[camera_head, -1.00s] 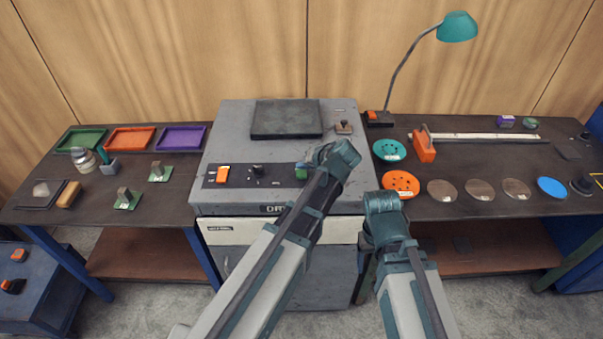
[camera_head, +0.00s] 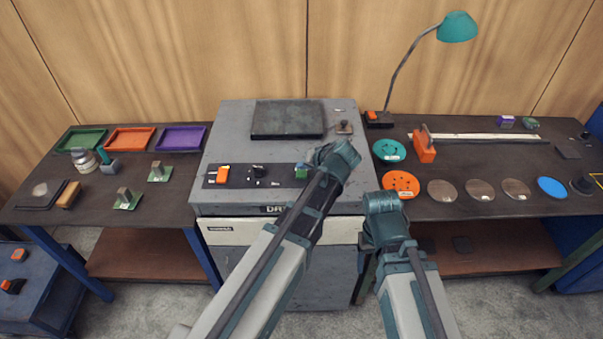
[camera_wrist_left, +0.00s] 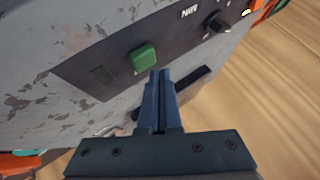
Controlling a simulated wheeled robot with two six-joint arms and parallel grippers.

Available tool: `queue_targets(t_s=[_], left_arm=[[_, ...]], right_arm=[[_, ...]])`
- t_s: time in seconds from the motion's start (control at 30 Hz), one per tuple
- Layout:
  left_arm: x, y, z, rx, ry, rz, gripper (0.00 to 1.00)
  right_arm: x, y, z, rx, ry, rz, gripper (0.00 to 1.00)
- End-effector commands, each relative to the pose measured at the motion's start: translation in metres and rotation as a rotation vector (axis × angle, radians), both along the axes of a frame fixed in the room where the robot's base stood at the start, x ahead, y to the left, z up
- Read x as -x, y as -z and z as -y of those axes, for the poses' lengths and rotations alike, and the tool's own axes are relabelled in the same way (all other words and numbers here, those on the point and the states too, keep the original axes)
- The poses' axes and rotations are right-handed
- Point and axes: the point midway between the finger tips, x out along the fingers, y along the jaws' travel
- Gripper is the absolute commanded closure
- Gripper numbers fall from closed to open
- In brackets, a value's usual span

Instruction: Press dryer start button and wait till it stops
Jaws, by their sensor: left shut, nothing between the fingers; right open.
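The dryer is a grey cabinet (camera_head: 228,128) at the centre, with a dark control panel on its sloping front. On the panel sit an orange switch (camera_head: 222,174), a black knob (camera_head: 257,171) and a green button (camera_head: 301,173). The green button also shows in the left wrist view (camera_wrist_left: 143,58). My left gripper (camera_wrist_left: 160,74) is shut and empty, its fingertips just beside the green button; I cannot tell whether they touch it. In the head view my left arm reaches over the panel's right end. My right arm stands to the right of the dryer; its fingers are not visible.
A dark table on the left holds green, orange (camera_head: 130,139) and purple trays and small parts. The right table holds discs (camera_head: 401,184), an orange tool (camera_head: 424,148) and a teal lamp (camera_head: 457,27). A dark plate (camera_head: 286,119) lies on the dryer top.

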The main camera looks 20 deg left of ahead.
Motion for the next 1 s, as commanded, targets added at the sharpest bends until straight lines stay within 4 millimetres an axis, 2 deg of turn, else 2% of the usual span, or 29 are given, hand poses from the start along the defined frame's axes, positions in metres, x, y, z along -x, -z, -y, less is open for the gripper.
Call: queue_targets(t_s=[1.0], left_arm=[[0.0, 0.0084, 0.0001, 0.0, 0.0, 0.0, 1.0]], right_arm=[[0.0, 0.0085, 0.0, 0.0, 0.0, 0.0, 0.3]])
